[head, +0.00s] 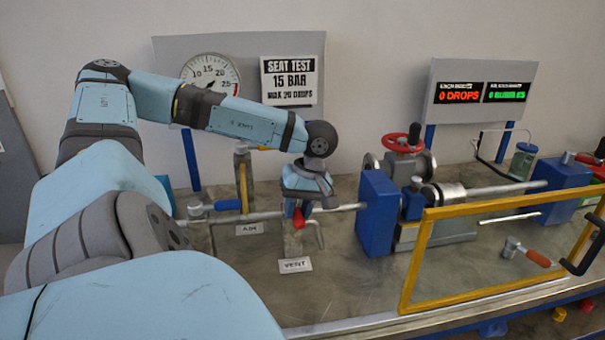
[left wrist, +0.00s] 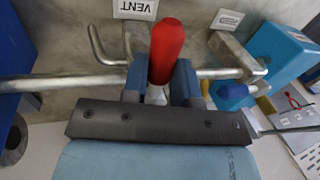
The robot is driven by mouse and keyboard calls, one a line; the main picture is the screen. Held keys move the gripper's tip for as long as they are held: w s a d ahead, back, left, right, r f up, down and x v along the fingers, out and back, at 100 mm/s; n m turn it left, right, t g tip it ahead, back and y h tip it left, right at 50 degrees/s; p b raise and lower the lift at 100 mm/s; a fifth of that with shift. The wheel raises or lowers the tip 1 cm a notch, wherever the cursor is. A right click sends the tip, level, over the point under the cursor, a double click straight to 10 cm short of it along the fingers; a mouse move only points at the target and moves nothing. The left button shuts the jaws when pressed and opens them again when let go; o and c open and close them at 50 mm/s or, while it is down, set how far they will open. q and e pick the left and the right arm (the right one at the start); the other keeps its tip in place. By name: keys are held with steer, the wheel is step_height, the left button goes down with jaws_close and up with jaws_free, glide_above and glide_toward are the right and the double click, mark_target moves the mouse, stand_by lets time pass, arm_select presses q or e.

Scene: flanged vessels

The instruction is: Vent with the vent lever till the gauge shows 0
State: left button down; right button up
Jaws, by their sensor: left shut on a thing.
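My left gripper (head: 297,205) points down at the vent station and is shut on the red handle of the vent lever (head: 298,218). In the left wrist view the red handle (left wrist: 166,52) stands between the two blue fingers of the left gripper (left wrist: 162,82). The lever's lower part is hidden by the gripper. The VENT label (head: 295,265) lies on the bench just in front. The round gauge (head: 208,70) is on the back panel; my arm covers its lower part, and I cannot read its needle surely. My right gripper is out of view.
A blue-handled valve (head: 228,205) by the AIR label (head: 249,229) is left of the vent. A pipe runs right to a blue block (head: 377,213) and a red handwheel valve (head: 402,142). A yellow guard frame (head: 412,262) stands front right. Bench front-centre is clear.

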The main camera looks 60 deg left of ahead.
arm_select(q)
steer(key=shift+s+m, duration=0.15)
steer(key=shift+m, duration=0.15)
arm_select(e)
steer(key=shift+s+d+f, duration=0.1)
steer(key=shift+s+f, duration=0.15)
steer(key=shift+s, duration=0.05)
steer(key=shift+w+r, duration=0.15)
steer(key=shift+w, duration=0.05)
arm_select(q)
steer(key=c, duration=0.9)
jaws_free()
steer(key=shift+r, duration=0.1)
steer(key=p+v, duration=0.1)
steer(key=v, duration=1.2)
steer(key=shift+r, duration=0.35)
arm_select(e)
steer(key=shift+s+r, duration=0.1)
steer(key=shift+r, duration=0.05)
arm_select(q)
steer(key=shift+d, duration=0.1)
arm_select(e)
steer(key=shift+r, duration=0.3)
